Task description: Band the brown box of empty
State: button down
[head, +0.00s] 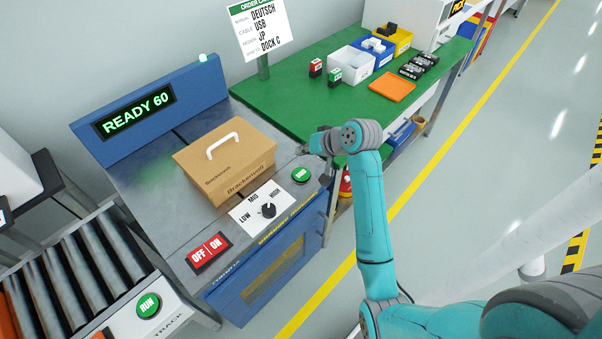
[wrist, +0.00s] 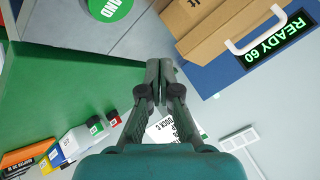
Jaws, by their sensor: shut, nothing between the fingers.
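The brown box (head: 223,160), printed "Brackenwell" and with a white handle on top, sits shut on the grey top of the blue banding machine (head: 268,286). The machine's display (head: 134,110) reads "READY 60". On its front edge are a red OFF/ON switch (head: 208,252), a LOW/MID/HIGH knob (head: 268,210) and a green button (head: 300,175). My gripper (head: 308,148) is shut and empty, to the right of the box and just beyond the green button. In the wrist view, the closed fingertips (wrist: 158,66) are apart from the box (wrist: 205,22) and the green "BAND" button (wrist: 108,6).
A green table (head: 300,105) adjoins on the right, with red and green small boxes, bins, black items and an orange tray (head: 392,86). An order sign (head: 258,28) stands behind. A roller conveyor (head: 75,270) with a green RUN button (head: 148,305) is at lower left.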

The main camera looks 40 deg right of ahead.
aim_at(298, 171)
jog(key=shift+f, duration=3.55)
jog(key=shift+f, duration=0.15)
jog(key=shift+f, duration=0.25)
jog(key=shift+f, duration=0.55)
jog(key=shift+r, duration=0.95)
jog(key=shift+r, duration=2.5)
